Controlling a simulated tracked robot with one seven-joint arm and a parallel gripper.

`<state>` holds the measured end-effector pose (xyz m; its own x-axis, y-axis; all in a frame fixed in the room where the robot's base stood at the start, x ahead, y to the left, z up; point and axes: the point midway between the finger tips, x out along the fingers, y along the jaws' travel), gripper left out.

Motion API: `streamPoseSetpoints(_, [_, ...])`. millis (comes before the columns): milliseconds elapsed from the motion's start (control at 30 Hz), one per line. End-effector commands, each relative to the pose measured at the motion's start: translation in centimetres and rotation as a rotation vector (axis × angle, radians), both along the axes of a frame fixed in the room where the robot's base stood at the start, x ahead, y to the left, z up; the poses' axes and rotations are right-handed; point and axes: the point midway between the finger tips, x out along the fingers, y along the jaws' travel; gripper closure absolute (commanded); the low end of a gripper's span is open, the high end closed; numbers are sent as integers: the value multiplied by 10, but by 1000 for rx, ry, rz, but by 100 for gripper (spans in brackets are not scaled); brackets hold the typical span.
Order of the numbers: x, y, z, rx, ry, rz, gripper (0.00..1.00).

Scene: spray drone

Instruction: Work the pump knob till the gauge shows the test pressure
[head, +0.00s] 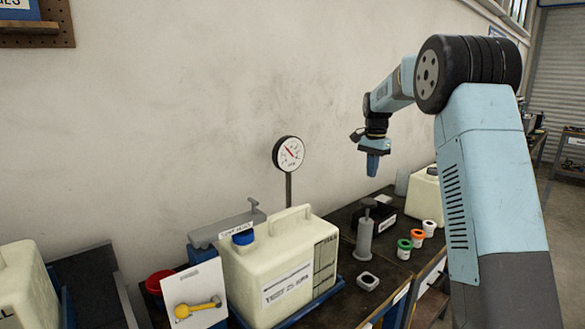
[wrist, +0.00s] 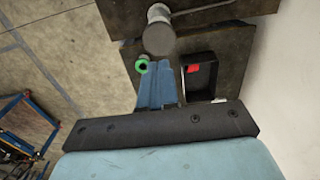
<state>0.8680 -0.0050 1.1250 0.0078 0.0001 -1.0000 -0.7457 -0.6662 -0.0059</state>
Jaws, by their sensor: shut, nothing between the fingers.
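The pump (head: 364,238) is a grey upright cylinder on the dark bench, with a rod and a dark round knob (head: 368,203) on top. In the wrist view the knob (wrist: 158,40) shows from above, just beyond my fingertips. My gripper (head: 373,171) is blue, points down and is shut and empty, well above the knob with a clear gap. Its closed fingers also show in the wrist view (wrist: 158,78). The round white gauge (head: 289,154) stands on a post by the wall. Its red needle points to the upper left; its numbers are too small to read.
A cream tank (head: 270,262) with a blue cap stands left of the pump. Green-rimmed (head: 404,249) and orange-rimmed (head: 417,238) cups stand to its right. A black box (wrist: 213,80) with something red in it lies close by. A small grey-white piece (head: 367,281) lies in front.

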Motion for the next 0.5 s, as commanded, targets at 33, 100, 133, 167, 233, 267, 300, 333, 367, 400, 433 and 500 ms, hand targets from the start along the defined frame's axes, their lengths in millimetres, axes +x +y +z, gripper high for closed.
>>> streamPoseSetpoints(33, [0, 0, 0, 0, 0, 0, 100])
streamPoseSetpoints(100, [1, 1, 8, 0, -1, 0, 100])
streamPoseSetpoints(133, [1, 1, 14, -1, -2, 0, 100])
streamPoseSetpoints(167, [1, 1, 21, 0, -1, 0, 100])
streamPoseSetpoints(233, [1, 2, 36, 0, 1, 1, 100])
streamPoseSetpoints(267, [0, 2, 41, 0, 3, 0, 100])
streamPoseSetpoints(300, [0, 2, 47, -1, 6, 0, 100])
streamPoseSetpoints(333, [0, 2, 50, -1, 6, 0, 100])
streamPoseSetpoints(367, [-1, 2, 52, 0, 6, 0, 100])
streamPoseSetpoints(400, [-1, 3, 53, 0, 8, 1, 100])
streamPoseSetpoints(433, [-1, 3, 53, 0, 9, 1, 100])
streamPoseSetpoints(500, [-1, 3, 53, 0, 9, 1, 100])
